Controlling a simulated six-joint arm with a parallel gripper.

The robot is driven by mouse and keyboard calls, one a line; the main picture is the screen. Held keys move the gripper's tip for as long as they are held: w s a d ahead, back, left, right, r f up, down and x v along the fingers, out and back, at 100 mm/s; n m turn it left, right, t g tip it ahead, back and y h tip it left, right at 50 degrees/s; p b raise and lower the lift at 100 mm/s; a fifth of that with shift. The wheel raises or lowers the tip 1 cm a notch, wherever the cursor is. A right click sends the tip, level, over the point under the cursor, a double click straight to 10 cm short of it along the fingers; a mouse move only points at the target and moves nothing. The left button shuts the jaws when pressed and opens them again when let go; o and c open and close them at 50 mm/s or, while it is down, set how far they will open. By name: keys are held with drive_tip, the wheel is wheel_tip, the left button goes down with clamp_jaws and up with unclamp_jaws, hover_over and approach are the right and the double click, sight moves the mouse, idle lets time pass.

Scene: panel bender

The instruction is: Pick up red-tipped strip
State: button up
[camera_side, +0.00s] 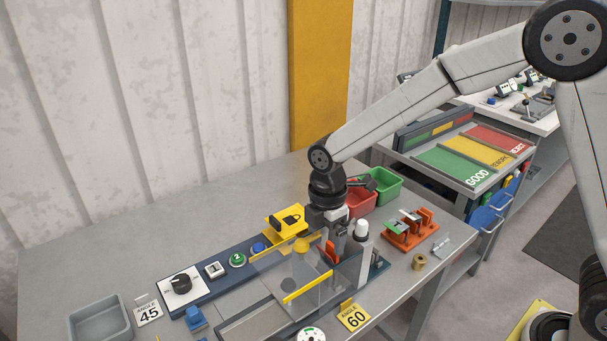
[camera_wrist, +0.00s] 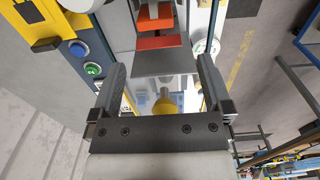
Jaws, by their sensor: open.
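My gripper (camera_wrist: 160,72) is open, with its two dark fingers apart and nothing held between them. In the side view my gripper (camera_side: 335,240) is over the panel bender, close to its clear guard (camera_side: 300,285). An orange rack (camera_side: 410,238) stands right of the bender with a few thin strips in it. One strip shows a green mark; I cannot clearly pick out a red tip. In the wrist view, orange-red parts and a grey plate (camera_wrist: 158,62) lie beyond the fingertips, and a yellow knob (camera_wrist: 165,105) shows between the fingers.
A red bin (camera_side: 360,204) and a green bin (camera_side: 385,186) stand behind my gripper. A brass cylinder (camera_side: 420,262) and a small metal bracket (camera_side: 442,246) lie right of the bender. A grey tray (camera_side: 99,318) is at the left. The table's back left is clear.

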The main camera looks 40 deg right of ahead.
sight(324, 252)
drive_tip(key=shift+w+d+f, duration=0.1)
drive_tip(key=shift+f, duration=2.1)
clamp_jaws()
drive_tip(key=shift+r, duration=0.15)
wheel_tip(324, 252, up, 12)
drive_tip(key=s+d, duration=0.4)
drive_tip(key=s, duration=0.4)
drive_tip(key=s+d, duration=0.4)
drive_tip(key=s, duration=0.3)
drive_tip(key=shift+s+d, duration=0.35)
drive_tip(key=shift+d, duration=0.05)
